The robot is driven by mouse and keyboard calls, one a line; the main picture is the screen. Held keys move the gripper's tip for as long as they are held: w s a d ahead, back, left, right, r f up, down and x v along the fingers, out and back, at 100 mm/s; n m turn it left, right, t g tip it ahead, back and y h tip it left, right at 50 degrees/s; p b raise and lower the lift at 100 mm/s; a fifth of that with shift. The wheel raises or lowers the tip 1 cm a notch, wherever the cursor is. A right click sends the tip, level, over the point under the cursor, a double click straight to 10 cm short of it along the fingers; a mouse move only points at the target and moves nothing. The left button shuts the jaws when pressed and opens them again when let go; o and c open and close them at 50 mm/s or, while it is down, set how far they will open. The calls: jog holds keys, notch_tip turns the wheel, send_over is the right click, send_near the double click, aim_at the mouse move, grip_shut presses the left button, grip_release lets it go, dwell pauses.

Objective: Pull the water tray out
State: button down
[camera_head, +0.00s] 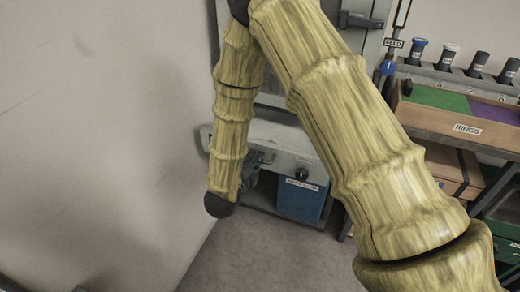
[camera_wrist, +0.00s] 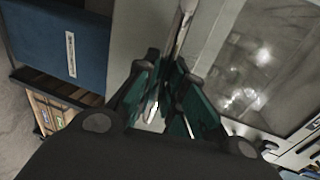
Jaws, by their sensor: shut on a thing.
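My gripper (camera_wrist: 165,105) has its green fingers close together on a thin pale metal piece that shows between them in the wrist view. In the head view my gripper (camera_head: 252,172) is mostly hidden behind my arm, low at the front of a grey metal unit (camera_head: 290,158). A small metal fitting (camera_head: 264,159) shows just beside it. I cannot tell for sure which part is the water tray. A blue box (camera_head: 302,200) with a white label sits under the grey front; it also shows in the wrist view (camera_wrist: 50,45).
A shiny framed panel (camera_wrist: 255,70) fills the right of the wrist view. A bench with a RINGS tray (camera_head: 460,115) and several dark cylinders stands at the right. A bare wall (camera_head: 100,130) is at the left. Floor is clear in front (camera_head: 250,255).

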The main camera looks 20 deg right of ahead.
jog(key=shift+v, duration=0.85)
jog(key=shift+f, duration=0.2)
jog(key=c, duration=1.5)
grip_release()
jog(key=shift+s+a, duration=0.1)
jog(key=v, duration=1.1)
jog(key=shift+s+a+r, duration=0.15)
jog(key=shift+s+a, duration=0.1)
jog(key=shift+s, duration=0.05)
